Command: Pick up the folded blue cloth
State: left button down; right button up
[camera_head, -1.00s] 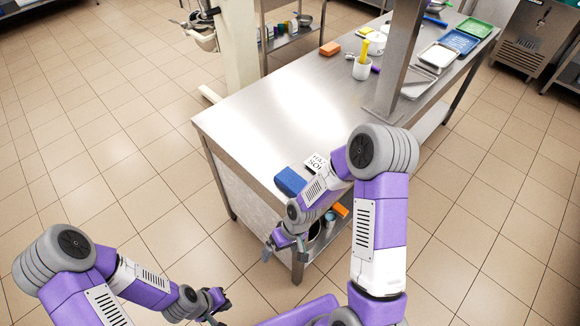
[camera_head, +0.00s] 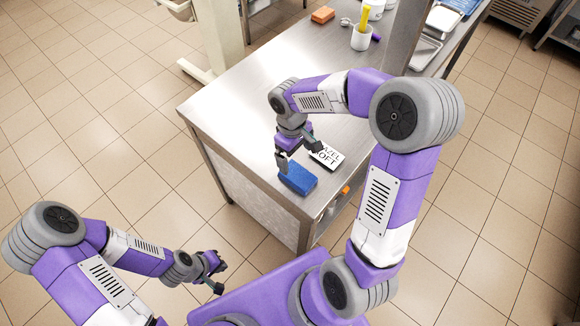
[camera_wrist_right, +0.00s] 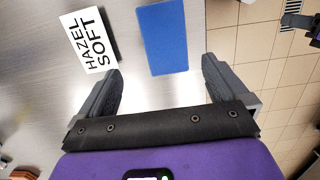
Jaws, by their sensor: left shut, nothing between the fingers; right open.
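The folded blue cloth (camera_head: 298,179) lies on the front corner of the steel table, next to a white sign reading HAZEL SOFT (camera_head: 326,155). My right gripper (camera_head: 298,158) is open above the table, over the cloth's far side. In the right wrist view the cloth (camera_wrist_right: 162,38) lies ahead of the open right fingers (camera_wrist_right: 160,82), roughly between their lines, with nothing between them. The sign (camera_wrist_right: 86,42) lies ahead of the left finger there. My left gripper (camera_head: 221,273) is shut and empty, low at the left, away from the table.
The steel table (camera_head: 235,110) has bare room left of the cloth. An orange sponge (camera_head: 323,15) and a white cup with a yellow tool (camera_head: 361,38) stand at the back. A steel post (camera_head: 404,40) rises from the table. Tiled floor surrounds it.

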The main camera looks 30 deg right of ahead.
aim_at(298, 174)
jog(key=shift+f, duration=0.5)
jog(key=f, duration=0.2)
jog(key=s+f, duration=0.1)
jog(key=f, duration=0.1)
jog(key=f+b, duration=0.1)
jog(key=f, duration=0.1)
jog(key=shift+s+a, duration=0.15)
jog(key=shift+s, duration=0.25)
jog(key=c, duration=1.1)
notch_tip(298, 174, up, 10)
jog(key=p, duration=0.1)
jog(key=shift+p, duration=0.4)
